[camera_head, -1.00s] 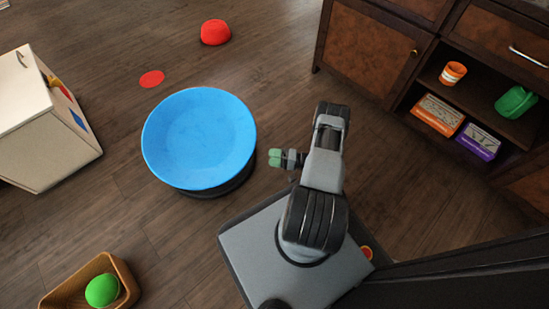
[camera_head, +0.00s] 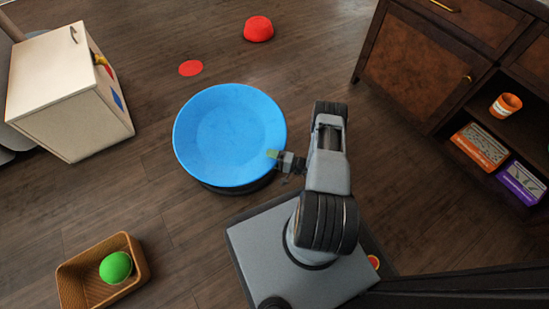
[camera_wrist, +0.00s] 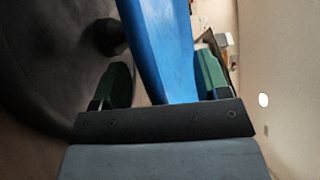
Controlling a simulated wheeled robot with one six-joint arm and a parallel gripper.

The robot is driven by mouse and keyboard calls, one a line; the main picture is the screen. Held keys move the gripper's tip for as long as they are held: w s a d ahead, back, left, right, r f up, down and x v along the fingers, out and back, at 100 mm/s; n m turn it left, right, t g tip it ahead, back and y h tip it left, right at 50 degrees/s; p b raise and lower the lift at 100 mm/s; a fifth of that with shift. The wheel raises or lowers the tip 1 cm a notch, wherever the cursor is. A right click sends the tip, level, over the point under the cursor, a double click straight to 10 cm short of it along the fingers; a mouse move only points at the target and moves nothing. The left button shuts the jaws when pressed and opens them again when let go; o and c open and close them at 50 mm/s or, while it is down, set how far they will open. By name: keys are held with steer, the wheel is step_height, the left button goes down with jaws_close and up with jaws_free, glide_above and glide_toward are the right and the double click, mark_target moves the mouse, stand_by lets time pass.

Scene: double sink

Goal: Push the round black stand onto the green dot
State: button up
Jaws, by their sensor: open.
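The round black stand (camera_head: 238,188) shows as a dark rim under a wide blue dish (camera_head: 228,130), which hides most of it. In the wrist view the black stand (camera_wrist: 50,65) fills the left side as a dark round body. My gripper (camera_head: 277,156) is at the right edge of the dish. In the wrist view my gripper (camera_wrist: 162,85) is open, its green fingers on either side of the blue dish rim (camera_wrist: 165,45). I cannot tell whether they touch it. No green dot is visible; a flat red dot (camera_head: 191,68) lies on the floor beyond the dish.
A red bowl-shaped object (camera_head: 258,29) lies at the back. A white cabinet (camera_head: 70,100) stands left. A basket (camera_head: 75,286) with a green ball (camera_head: 116,267) is front left. Dark wooden cabinets (camera_head: 415,60) stand right.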

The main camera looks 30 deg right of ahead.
steer(key=shift+w+a, duration=0.1)
steer(key=shift+a, duration=0.05)
steer(key=shift+c, duration=0.3)
jaws_close()
stand_by(0.4)
